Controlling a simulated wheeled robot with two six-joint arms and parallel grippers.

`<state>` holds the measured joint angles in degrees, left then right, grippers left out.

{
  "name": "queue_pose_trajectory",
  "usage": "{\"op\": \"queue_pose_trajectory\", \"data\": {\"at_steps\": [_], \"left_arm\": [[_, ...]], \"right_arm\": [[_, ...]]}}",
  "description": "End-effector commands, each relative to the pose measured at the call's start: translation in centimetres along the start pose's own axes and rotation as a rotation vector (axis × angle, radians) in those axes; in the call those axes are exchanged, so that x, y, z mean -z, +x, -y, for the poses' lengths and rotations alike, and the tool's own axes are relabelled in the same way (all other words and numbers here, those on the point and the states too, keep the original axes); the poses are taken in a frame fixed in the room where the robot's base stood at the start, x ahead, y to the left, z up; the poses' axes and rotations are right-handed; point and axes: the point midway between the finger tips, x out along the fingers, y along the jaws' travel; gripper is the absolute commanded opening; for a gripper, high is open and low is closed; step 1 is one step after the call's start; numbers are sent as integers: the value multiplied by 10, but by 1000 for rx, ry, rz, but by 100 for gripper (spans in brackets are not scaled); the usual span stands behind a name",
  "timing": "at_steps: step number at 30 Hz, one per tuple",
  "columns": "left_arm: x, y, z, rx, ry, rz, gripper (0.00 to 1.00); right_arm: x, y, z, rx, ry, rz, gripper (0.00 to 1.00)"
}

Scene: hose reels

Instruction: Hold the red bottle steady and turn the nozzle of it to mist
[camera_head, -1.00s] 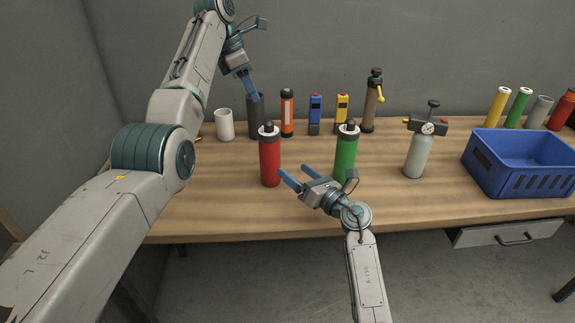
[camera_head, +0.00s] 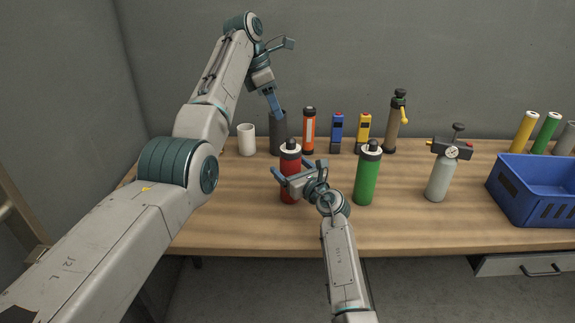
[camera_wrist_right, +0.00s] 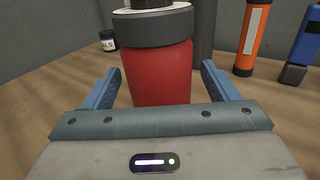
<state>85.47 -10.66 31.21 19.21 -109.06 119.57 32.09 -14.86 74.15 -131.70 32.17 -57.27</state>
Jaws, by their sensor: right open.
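The red bottle (camera_head: 290,192) stands upright on the table, with a dark collar and a dark nozzle (camera_head: 291,145) on top. In the right wrist view the red bottle (camera_wrist_right: 160,72) stands between the two blue fingers of my right gripper (camera_wrist_right: 160,88), with gaps at both sides. My right gripper (camera_head: 292,171) is open around the bottle's body at mid height, not closed on it. My left gripper (camera_head: 274,103) is above and behind the red bottle, pointing down near a dark cylinder; I cannot tell whether its fingers are apart.
A green bottle (camera_head: 367,178) stands right of the red one. Behind are a white cup (camera_head: 246,140), the dark cylinder (camera_head: 278,140), an orange flashlight (camera_head: 308,132) and other tools. A grey canister (camera_head: 439,180) and blue crate (camera_head: 545,200) are at right. The front table strip is clear.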

Motion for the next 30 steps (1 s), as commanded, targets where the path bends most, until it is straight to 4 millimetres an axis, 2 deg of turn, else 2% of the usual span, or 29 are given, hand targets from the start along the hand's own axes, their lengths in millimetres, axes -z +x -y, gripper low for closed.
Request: {"op": "queue_pose_trajectory", "data": {"at_steps": [6, 17, 18, 20, 26, 28, 30], "left_arm": [[0, 0, 0, 0, 0, 0, 36], [0, 0, 0, 0, 0, 0, 36], [0, 0, 0, 0, 0, 0, 36], [0, 0, 0, 0, 0, 0, 36], [0, 0, 0, 0, 0, 0, 36], [0, 0, 0, 0, 0, 1, 46], [1, 2, -1, -6, -4, 9, 49]], "right_arm": [[0, 22, 0, -1, 0, 0, 81], [0, 27, 0, 0, 1, 0, 81], [0, 27, 0, 0, 1, 0, 79], [0, 27, 0, 0, 1, 0, 67], [0, 27, 0, 0, 1, 0, 28], [0, 27, 0, 0, 1, 0, 24], [0, 27, 0, 0, 1, 0, 24]]}}
